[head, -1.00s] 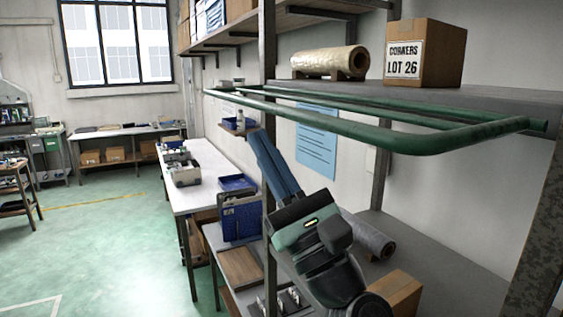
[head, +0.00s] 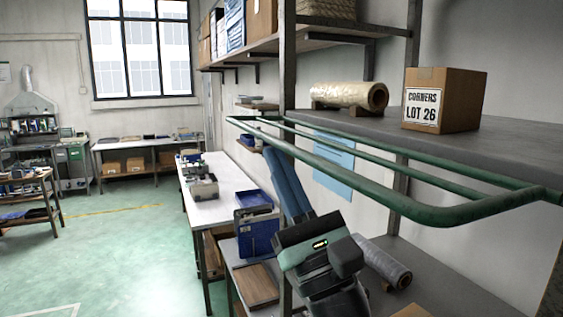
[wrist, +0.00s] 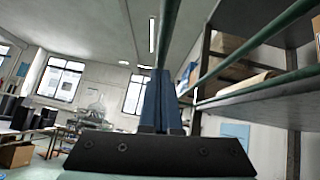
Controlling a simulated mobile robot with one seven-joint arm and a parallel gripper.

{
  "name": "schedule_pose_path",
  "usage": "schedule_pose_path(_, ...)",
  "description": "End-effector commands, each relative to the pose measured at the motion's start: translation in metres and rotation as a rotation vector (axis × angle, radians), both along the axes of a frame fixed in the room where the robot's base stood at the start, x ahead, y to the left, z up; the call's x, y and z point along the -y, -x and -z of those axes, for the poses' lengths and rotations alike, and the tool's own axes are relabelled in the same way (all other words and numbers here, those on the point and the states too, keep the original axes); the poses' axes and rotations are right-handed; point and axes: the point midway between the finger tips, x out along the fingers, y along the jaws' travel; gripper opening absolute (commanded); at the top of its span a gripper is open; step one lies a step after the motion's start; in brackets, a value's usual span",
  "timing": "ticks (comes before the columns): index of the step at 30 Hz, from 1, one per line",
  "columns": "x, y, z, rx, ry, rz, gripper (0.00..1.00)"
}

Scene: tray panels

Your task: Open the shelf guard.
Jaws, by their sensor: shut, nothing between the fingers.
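The shelf guard (head: 365,186) is a green tubular frame, roughly level, jutting out in front of the upper shelf in the head view. My gripper (head: 274,148) has its blue fingers together and empty, pointing up. In the head view the fingertips are just under the guard's front bar near its far end. In the wrist view the shut fingers (wrist: 161,74) point up beside a green bar of the guard (wrist: 169,28). I cannot tell whether they touch it.
The upper shelf (head: 470,138) carries a cardboard box (head: 445,98) marked CORNERS LOT 26 and a wrapped roll (head: 350,96). A dark post (head: 287,75) stands near my fingers. A grey roll (head: 385,262) lies on the lower shelf. Floor at left is open.

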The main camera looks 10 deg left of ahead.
Motion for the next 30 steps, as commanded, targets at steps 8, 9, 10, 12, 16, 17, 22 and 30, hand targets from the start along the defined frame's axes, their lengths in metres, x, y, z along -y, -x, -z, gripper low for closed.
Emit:
schedule_pose_path(8,-0.002,0.002,-0.011,0.002,0.0,-0.002,0.0)
schedule_pose_path(9,-0.002,0.002,-0.011,0.002,0.0,-0.002,0.0)
schedule_pose_path(10,-0.002,0.002,-0.011,0.002,0.0,-0.002,0.0)
schedule_pose_path(12,-0.002,0.002,-0.01,0.002,0.0,-0.002,0.0)
schedule_pose_path(16,0.002,0.005,-0.004,0.003,-0.001,0.0,0.0)
schedule_pose_path(17,0.004,0.007,-0.001,0.003,-0.001,0.0,0.0)
schedule_pose_path(22,0.02,0.023,0.025,0.001,-0.002,0.002,0.0)
schedule_pose_path(30,0.049,0.053,0.066,0.001,-0.001,0.002,0.0)
